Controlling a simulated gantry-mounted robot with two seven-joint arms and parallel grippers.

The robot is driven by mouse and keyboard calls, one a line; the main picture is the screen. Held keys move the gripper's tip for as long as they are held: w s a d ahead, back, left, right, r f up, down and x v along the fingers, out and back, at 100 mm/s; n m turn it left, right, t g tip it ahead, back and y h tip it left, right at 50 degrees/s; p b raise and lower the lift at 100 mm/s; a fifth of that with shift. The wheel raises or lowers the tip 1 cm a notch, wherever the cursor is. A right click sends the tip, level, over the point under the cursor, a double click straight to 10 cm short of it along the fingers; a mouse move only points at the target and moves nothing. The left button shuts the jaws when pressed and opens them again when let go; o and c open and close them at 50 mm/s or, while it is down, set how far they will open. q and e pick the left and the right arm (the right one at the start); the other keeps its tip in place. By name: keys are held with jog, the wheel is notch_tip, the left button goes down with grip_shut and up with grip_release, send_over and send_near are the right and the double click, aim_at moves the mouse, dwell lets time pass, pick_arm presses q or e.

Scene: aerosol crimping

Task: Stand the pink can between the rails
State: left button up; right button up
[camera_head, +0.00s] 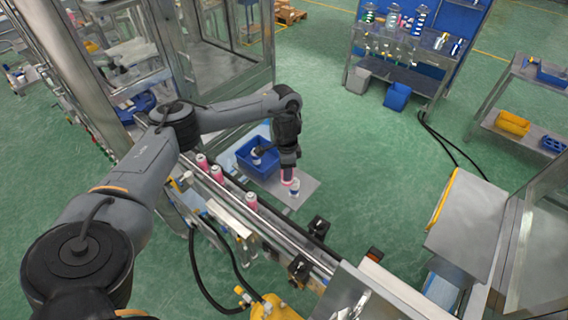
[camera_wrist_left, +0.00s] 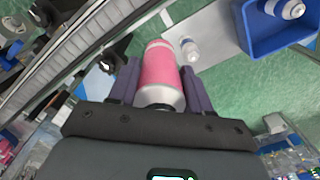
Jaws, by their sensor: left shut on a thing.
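The pink can (camera_wrist_left: 160,70), with a silver end towards my wrist, is between the purple fingers of my left gripper (camera_wrist_left: 159,88) in the left wrist view. The fingers are shut on its sides. In the head view my left gripper (camera_head: 289,168) points down over a grey metal plate (camera_head: 310,185), and a bit of the pink can (camera_head: 287,179) shows below it. The rails (camera_head: 265,217) of the conveyor run diagonally to the left of and below the gripper. The held can is apart from them. My right gripper is not in view.
Pink cans (camera_head: 251,201) stand between the rails, with two more farther up the line. A white-topped container (camera_head: 294,187) stands on the plate close to the held can. A blue bin (camera_head: 258,157) is just left of the gripper. Black blocks (camera_head: 318,227) flank the rails lower down.

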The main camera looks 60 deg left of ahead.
pick_arm(q)
jog(key=d+f+n, duration=0.1)
jog(key=n, duration=0.1)
jog(key=s+d+f+n, duration=0.1)
jog(key=n, duration=0.1)
jog(key=s+d+n, duration=0.1)
jog(key=n, duration=0.1)
jog(key=shift+s+f+n, duration=0.1)
jog(key=shift+f+n, duration=0.3)
jog(key=shift+s+d+f+n+b, duration=0.4)
jog(key=shift+s+f+n+b, duration=0.65)
jog(key=shift+f, duration=1.95)
jog(key=shift+s+d+f+n+b, duration=0.3)
jog(key=shift+s+f+b, duration=0.4)
jog(key=shift+f+b, duration=1.55)
jog(key=shift+s+d+f+n+b, duration=0.5)
jog(key=shift+s+f, duration=0.4)
jog(key=shift+f, duration=2.85)
jog(key=shift+f, duration=0.3)
jog(key=shift+f, duration=0.2)
jog(key=o, duration=1.1)
